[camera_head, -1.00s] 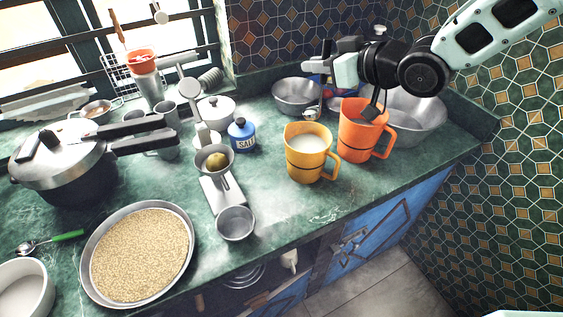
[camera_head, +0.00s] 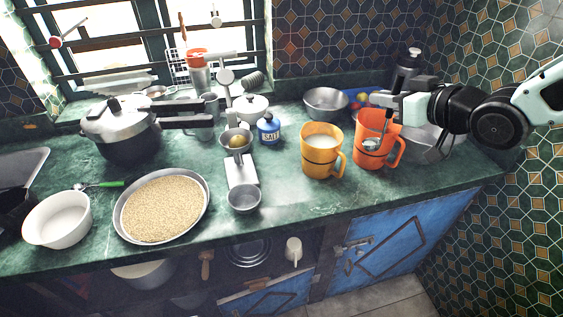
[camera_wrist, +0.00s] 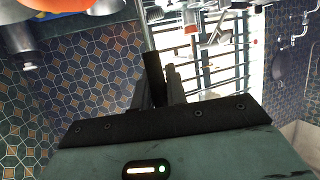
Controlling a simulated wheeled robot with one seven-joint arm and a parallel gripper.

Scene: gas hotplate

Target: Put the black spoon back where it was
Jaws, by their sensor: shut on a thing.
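My gripper (camera_head: 378,98) is at the right of the counter, in front of and above the orange mug (camera_head: 366,157). In the wrist view, its fingers (camera_wrist: 160,90) are shut on a black bar-like handle, the black spoon (camera_wrist: 152,67). In the head view, a small metal spoon bowl (camera_head: 371,144) shows against the front of the orange mug, below my gripper. It looks like the held spoon's bowl, but the link between them is not clear. I cannot tell whether it touches the mug.
A yellow mug of white liquid (camera_head: 322,142) stands left of the orange mug. Metal bowls (camera_head: 326,104) and a dark bottle (camera_head: 406,68) stand behind. A blue salt jar (camera_head: 268,130), scale (camera_head: 242,172) and grain pan (camera_head: 130,226) are farther left. The counter's front right is bare.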

